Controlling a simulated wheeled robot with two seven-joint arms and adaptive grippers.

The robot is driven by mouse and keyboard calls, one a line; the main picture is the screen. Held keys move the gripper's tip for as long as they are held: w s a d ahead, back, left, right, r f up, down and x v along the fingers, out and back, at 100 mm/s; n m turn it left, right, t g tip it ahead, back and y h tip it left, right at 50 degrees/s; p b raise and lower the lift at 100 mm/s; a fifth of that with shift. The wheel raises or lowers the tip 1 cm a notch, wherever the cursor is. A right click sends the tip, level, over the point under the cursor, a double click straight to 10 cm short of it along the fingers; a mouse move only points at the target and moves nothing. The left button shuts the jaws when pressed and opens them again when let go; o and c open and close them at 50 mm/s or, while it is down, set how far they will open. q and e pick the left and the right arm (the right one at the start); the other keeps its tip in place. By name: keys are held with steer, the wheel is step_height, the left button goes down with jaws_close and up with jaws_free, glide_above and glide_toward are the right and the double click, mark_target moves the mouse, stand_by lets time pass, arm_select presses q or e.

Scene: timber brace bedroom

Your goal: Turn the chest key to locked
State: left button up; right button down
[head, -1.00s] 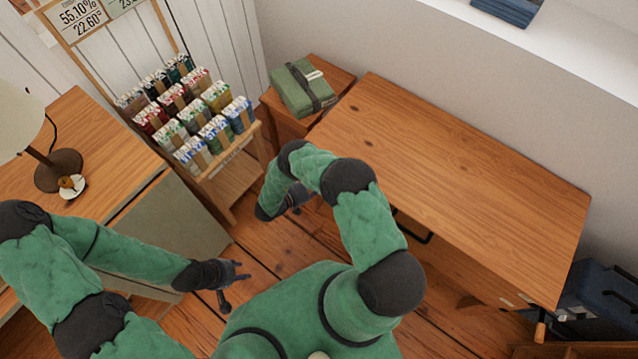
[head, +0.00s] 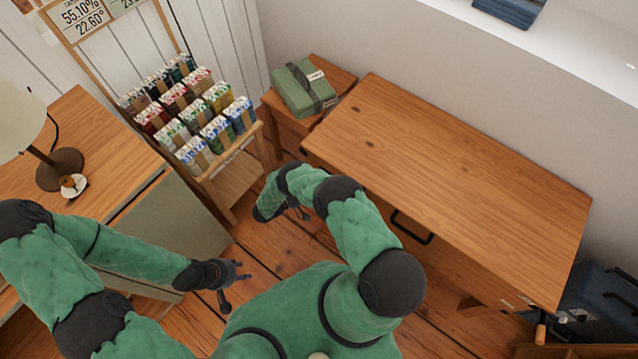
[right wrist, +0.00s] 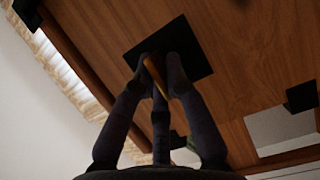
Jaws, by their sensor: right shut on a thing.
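The wooden chest (head: 450,170) stands at the right in the head view, its lid shut and bare. In the right wrist view, a black square lock plate (right wrist: 195,57) sits on its wooden panel (right wrist: 235,50). My right gripper (right wrist: 160,66) is shut on the brass-coloured key (right wrist: 156,74) in front of this plate. Its fingers hide most of the key, so I cannot tell its angle. In the head view the right gripper (head: 296,212) is partly hidden by its own arm, at the chest's left end. My left gripper (head: 234,283) is open and empty, away from the chest.
A black handle (head: 412,228) sticks out from the chest's front. A small stool (head: 345,82) with a green box (head: 303,90) stands by its far left corner. A rack of small packets (head: 190,115) and a cabinet with a lamp (head: 60,170) stand at left.

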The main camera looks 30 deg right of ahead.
stand_by(0.4)
steer(key=c, duration=1.3)
jaws_free()
steer(key=a, duration=1.2)
steer(key=shift+w, duration=0.1)
